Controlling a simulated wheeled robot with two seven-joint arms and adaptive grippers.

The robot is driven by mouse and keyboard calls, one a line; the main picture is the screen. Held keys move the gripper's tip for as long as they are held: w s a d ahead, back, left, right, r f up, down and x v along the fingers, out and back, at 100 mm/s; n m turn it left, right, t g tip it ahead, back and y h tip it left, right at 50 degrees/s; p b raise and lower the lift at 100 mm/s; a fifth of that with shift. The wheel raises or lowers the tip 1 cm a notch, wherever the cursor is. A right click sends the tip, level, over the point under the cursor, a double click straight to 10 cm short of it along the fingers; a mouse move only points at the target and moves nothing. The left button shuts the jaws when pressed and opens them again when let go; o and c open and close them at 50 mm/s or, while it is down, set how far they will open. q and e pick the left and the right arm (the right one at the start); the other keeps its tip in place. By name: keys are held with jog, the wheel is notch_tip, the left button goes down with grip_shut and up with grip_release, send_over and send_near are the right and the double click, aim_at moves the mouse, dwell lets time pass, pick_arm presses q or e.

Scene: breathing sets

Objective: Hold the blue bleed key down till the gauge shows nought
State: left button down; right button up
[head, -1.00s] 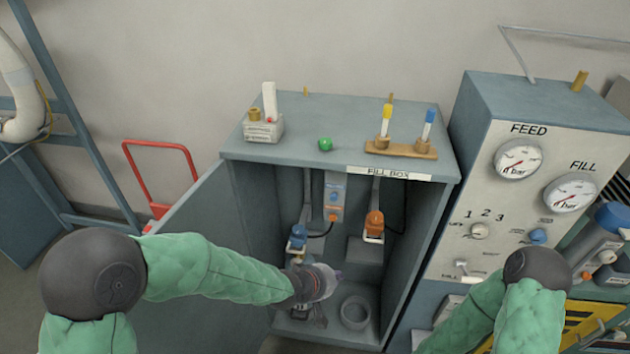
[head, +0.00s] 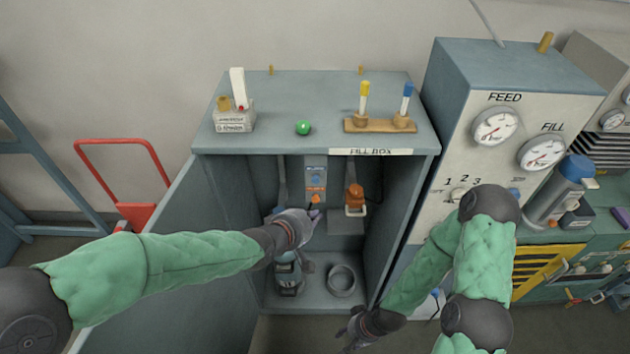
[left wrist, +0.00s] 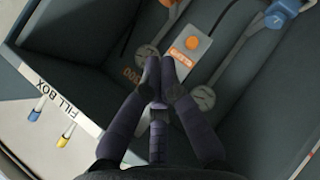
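A grey key box (head: 315,172) hangs on the back wall inside the open fill box, with a blue key (head: 316,178) above an orange key (head: 315,198). My left gripper (head: 312,214) is just below them, fingers together and empty. In the left wrist view its fingertips (left wrist: 160,62) lie over the key box; the orange key (left wrist: 191,42) shows, the blue key is hidden. The FEED gauge (head: 495,127) and FILL gauge (head: 542,152) face me on the right panel; their needles are too small to read surely. My right gripper (head: 348,327) hangs open and empty, low before the cabinet.
A ring (head: 342,280) lies on the cabinet floor. A green ball (head: 303,128) and tube rack (head: 380,125) are on top. The open door is at left.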

aim_at(316, 180)
pick_arm(q)
jog(key=w, duration=0.8)
jog(key=shift+w, duration=0.2)
jog(key=shift+w+p, duration=0.15)
jog(key=shift+p, duration=0.15)
dwell(1.1)
jog(key=shift+w, duration=0.3)
jog(key=shift+w+p, duration=0.3)
jog(key=shift+p, duration=0.1)
dwell(0.6)
jog(key=shift+w+r, duration=0.15)
jog(key=shift+w, duration=0.15)
dwell(4.0)
